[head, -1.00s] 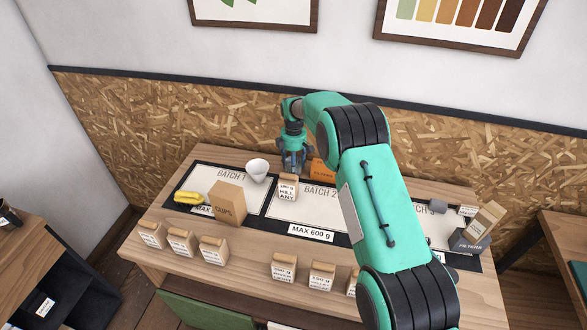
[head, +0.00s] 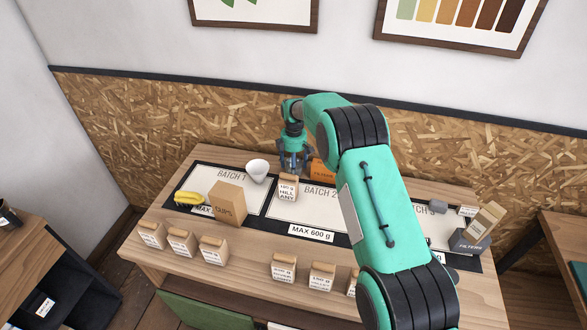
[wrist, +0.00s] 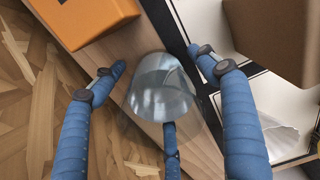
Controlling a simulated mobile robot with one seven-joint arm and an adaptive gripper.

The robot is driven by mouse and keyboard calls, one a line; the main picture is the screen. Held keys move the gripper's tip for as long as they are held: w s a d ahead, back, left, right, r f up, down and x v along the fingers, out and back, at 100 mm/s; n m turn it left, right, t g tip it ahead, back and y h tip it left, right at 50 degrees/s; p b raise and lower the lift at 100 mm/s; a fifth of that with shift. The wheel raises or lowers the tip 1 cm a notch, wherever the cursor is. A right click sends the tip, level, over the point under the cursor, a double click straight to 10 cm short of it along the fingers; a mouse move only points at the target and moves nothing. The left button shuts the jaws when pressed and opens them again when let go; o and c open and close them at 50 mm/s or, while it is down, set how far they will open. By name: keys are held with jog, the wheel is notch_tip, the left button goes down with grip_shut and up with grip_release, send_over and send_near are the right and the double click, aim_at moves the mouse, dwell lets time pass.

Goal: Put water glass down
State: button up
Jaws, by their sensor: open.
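The water glass (wrist: 160,90) is clear and shows in the wrist view between my fingers. It seems to stand on the bare wood strip of the table (wrist: 200,152), close to the mat's dark edge. My gripper (wrist: 160,72) has its blue fingers spread around the glass, with visible gaps at the left and right fingers. The lower finger overlaps the glass's near side, and I cannot tell whether it touches. In the head view my gripper (head: 293,160) is low at the back of the table, and the glass cannot be made out there.
An orange filters box (head: 322,170) stands just right of my gripper.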

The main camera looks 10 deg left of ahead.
notch_tip(320, 180, up, 12)
jog(key=p, duration=0.1)
jog(key=shift+p, duration=0.4)
jog(key=shift+w+r, duration=0.1)
dwell(0.6)
jog(key=shift+r, duration=0.1)
